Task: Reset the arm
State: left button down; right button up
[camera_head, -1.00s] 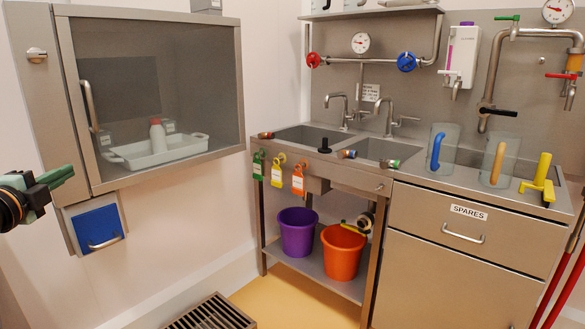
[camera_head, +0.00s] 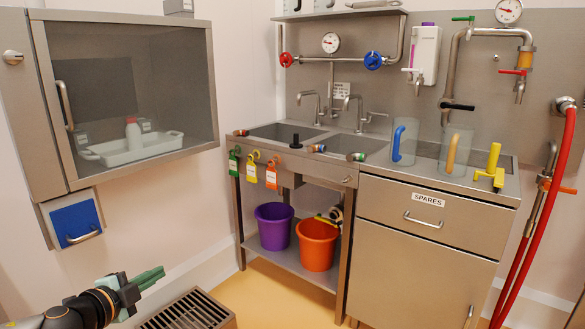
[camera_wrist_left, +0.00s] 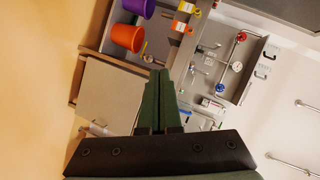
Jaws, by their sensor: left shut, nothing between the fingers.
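My left gripper (camera_head: 150,279) is at the lower left of the head view, in front of the white wall and near the floor grate. Its green fingers are closed together with nothing between them. In the left wrist view the two fingers (camera_wrist_left: 159,85) lie side by side, pointing toward the sink unit. They touch none of the things around. My right gripper is in neither view.
A wall cabinet (camera_head: 45,100) with a glass front holds a white tray (camera_head: 135,151). A blue hatch (camera_head: 75,222) is below it. The sink unit carries a purple bucket (camera_head: 273,228) and an orange bucket (camera_head: 316,246). A floor grate (camera_head: 188,312) lies beside my gripper.

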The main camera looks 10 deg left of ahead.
pick_arm(q)
jog(key=s+d+f+n+g+h, duration=0.15)
jog(key=s+d+f, duration=0.25)
jog(key=d+f, duration=0.45)
jog(key=s+d+f+n+g+h, duration=0.1)
jog(key=s+d+f+n+h, duration=0.15)
jog(key=s+d+f, duration=0.45)
jog(key=s+d+f+n+g+y, duration=0.2)
jog(key=s+d+f+n, duration=0.6)
jog(key=s+d, duration=0.2)
jog(key=s+a+r+p, duration=0.2)
jog(key=r+p, duration=1)
jog(key=p, duration=0.8)
jog(key=shift+s+a+n+g+y, duration=0.3)
jog(key=shift+s+a+n+g, duration=0.15)
jog(key=shift+s, duration=0.25)
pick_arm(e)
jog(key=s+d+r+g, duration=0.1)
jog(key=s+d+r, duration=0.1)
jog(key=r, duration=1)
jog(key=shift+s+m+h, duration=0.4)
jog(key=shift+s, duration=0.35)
